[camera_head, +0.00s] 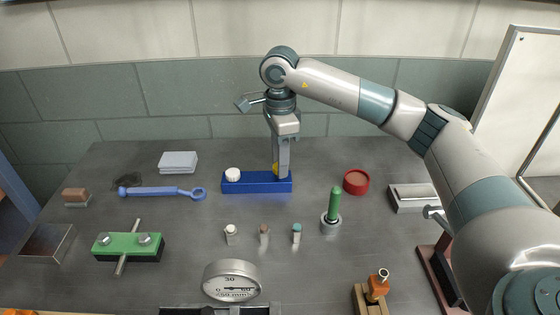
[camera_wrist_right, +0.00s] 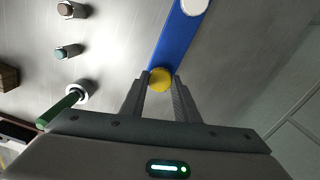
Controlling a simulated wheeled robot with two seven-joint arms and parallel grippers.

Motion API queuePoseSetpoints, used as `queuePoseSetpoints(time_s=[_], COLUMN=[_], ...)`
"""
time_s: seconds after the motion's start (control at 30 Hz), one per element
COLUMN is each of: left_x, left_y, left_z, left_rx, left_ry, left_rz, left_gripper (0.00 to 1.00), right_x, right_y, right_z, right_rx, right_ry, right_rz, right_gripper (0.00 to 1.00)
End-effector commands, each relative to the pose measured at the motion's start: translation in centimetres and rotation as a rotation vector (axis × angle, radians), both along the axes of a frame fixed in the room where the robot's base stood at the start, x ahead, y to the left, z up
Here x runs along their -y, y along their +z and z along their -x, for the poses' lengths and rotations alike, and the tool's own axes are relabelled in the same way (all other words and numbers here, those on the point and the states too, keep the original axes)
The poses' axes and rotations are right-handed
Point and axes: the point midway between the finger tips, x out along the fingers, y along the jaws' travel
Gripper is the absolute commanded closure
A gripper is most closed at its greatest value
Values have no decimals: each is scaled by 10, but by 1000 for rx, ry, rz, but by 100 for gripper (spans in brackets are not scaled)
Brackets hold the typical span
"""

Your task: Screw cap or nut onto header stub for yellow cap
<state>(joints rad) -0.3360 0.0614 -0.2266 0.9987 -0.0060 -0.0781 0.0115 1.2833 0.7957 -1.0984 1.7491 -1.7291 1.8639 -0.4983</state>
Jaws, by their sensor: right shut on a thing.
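The blue header block (camera_head: 256,187) lies toward the back middle of the table and also shows in the wrist view (camera_wrist_right: 177,41). A white cap (camera_head: 232,174) sits on its left end and shows at the top of the wrist view (camera_wrist_right: 194,5). The yellow cap (camera_head: 276,169) is at the block's right end, mostly hidden by my fingers in the head view. My right gripper (camera_head: 281,174) points down over that end, shut on the yellow cap (camera_wrist_right: 161,80), which shows between its fingertips. The stub under the cap is hidden. My left gripper is not in view.
Three small capped pieces (camera_head: 264,230) stand in front of the block. A green rod in a ring (camera_head: 333,205) and a red round dish (camera_head: 356,182) are to its right. A blue wrench (camera_head: 163,191) lies left. A gauge (camera_head: 231,281) is at the front.

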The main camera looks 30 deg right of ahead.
Motion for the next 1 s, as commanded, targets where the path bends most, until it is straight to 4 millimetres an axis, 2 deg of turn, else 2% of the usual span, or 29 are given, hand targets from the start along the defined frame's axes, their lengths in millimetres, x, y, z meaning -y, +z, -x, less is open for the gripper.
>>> queuePoseSetpoints(time_s=[1.0], left_x=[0], left_y=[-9], left_z=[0], left_rx=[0], left_ry=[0], left_rz=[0], left_gripper=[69], right_x=[0], right_y=[-10], right_z=[0], right_rx=[0], right_ry=[0], right_rz=[0], right_gripper=[99])
